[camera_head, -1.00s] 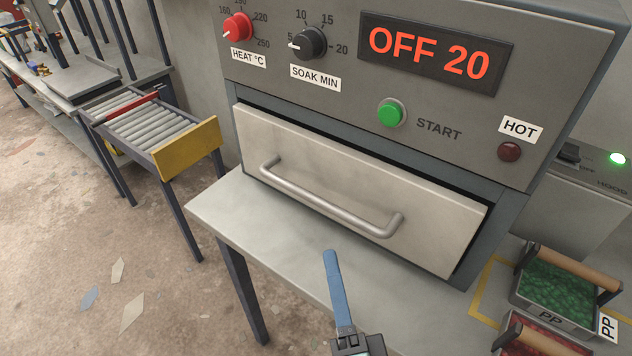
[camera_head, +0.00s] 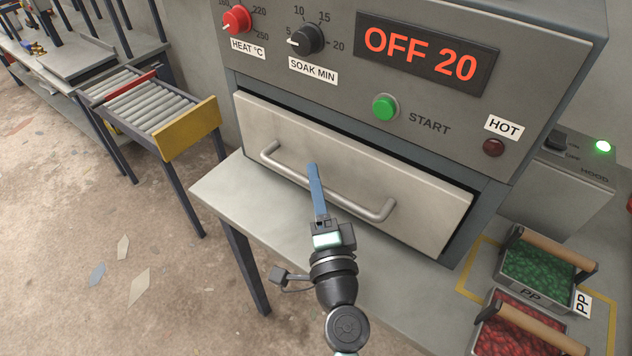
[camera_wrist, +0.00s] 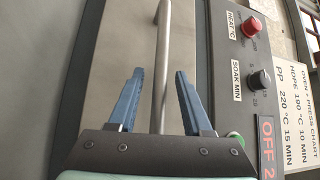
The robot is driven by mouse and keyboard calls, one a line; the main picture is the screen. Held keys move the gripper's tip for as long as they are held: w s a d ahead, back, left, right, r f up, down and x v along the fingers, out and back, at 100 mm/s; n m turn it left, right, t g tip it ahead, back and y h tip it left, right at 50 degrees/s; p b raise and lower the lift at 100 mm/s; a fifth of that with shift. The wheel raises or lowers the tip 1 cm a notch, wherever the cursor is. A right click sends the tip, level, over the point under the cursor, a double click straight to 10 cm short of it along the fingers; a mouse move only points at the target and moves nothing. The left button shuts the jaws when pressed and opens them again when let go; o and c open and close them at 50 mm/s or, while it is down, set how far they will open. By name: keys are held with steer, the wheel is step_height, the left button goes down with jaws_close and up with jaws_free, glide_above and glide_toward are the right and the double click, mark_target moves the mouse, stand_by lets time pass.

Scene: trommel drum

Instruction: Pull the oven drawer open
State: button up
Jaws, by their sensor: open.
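The oven drawer (camera_head: 250,130) has a pale metal front and sits slightly proud of the oven body, with a dark gap along its top edge. Its bar handle (camera_head: 372,209) runs across the front. My gripper (camera_head: 314,170) is in front of the handle's middle in the head view, where only one blue finger shows clearly. In the wrist view my gripper (camera_wrist: 159,75) is open, with its two blue fingers apart and the handle (camera_wrist: 162,60) running between them. No contact between the fingers and the handle shows.
The oven panel holds a red heat knob (camera_head: 236,19), a soak knob (camera_head: 306,40), a green start button (camera_head: 386,107) and a display (camera_head: 425,53) reading OFF 20. Trays of green (camera_head: 540,268) and red pellets (camera_head: 515,330) stand at right. A roller conveyor (camera_head: 145,105) stands at left.

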jaws_close()
stand_by(1.4)
